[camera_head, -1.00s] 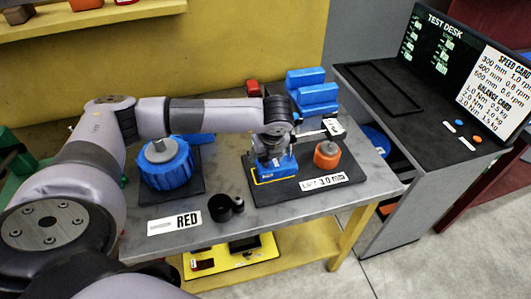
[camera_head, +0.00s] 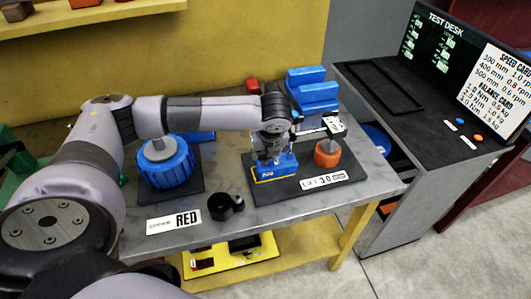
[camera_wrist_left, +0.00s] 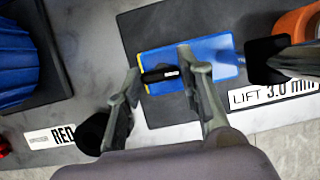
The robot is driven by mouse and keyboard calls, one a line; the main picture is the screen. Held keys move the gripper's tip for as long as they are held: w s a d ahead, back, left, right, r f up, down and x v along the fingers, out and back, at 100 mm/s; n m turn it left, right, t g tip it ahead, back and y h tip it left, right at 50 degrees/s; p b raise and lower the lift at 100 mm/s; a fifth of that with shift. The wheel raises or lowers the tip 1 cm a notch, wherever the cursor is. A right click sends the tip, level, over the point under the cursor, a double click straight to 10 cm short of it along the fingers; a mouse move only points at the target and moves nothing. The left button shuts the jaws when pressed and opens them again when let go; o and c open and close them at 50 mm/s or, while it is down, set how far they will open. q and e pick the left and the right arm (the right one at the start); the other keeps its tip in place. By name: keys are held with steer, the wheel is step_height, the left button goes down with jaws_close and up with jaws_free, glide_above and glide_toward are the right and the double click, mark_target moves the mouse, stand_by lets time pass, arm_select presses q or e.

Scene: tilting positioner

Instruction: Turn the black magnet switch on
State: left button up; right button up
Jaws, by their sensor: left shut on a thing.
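The black magnet switch (camera_wrist_left: 160,75) is a short dark bar with a small white label, on the blue magnet block (camera_wrist_left: 205,58) in the left wrist view. The block, with a yellow edge, sits on a dark plate in the head view (camera_head: 277,174). My left gripper (camera_wrist_left: 160,62) is over the block with one finger on each side of the switch, shut on it. In the head view, my left gripper (camera_head: 270,150) comes down onto the block and hides the switch there. My right gripper is not in view.
An orange knob-shaped part (camera_head: 326,153) stands right of the block, behind the LIFT label (camera_head: 326,180). A blue ribbed round part (camera_head: 165,165) stands left. A black cup (camera_head: 220,207) and the RED label (camera_head: 174,222) lie in front. Blue blocks (camera_head: 311,90) stand behind.

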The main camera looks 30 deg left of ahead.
arm_select(q)
steer(key=m+h+b, duration=0.1)
steer(key=m+b, duration=0.1)
steer(key=b, duration=0.2)
steer(key=m+t+h+b, duration=0.1)
steer(key=m+b, duration=0.2)
steer(key=b, duration=0.1)
steer(key=m+b, duration=0.3)
steer(key=shift+s+a+f+h+b, duration=0.1)
steer(key=shift+a+f+h+b, duration=0.1)
steer(key=shift+f+h+b, duration=0.2)
steer(key=shift+r+m+b, duration=0.1)
steer(key=shift+m+b, duration=0.3)
steer(key=m+h+b, duration=0.1)
steer(key=m+b, duration=0.1)
steer(key=m, duration=0.1)
steer(key=shift+a+r+m+h, duration=0.1)
steer(key=shift+r+m+h, duration=0.05)
steer(key=shift+m+h, duration=0.25)
steer(key=shift+r+m+h+b, duration=0.1)
steer(key=shift+m+h+b, duration=0.35)
steer(key=shift+m, duration=0.75)
steer(key=shift+a+m+g+h, duration=0.1)
steer(key=shift+m+g+h, duration=0.25)
steer(key=shift+m, duration=0.75)
steer(key=o, duration=1.2)
steer(key=shift+c, duration=0.2)
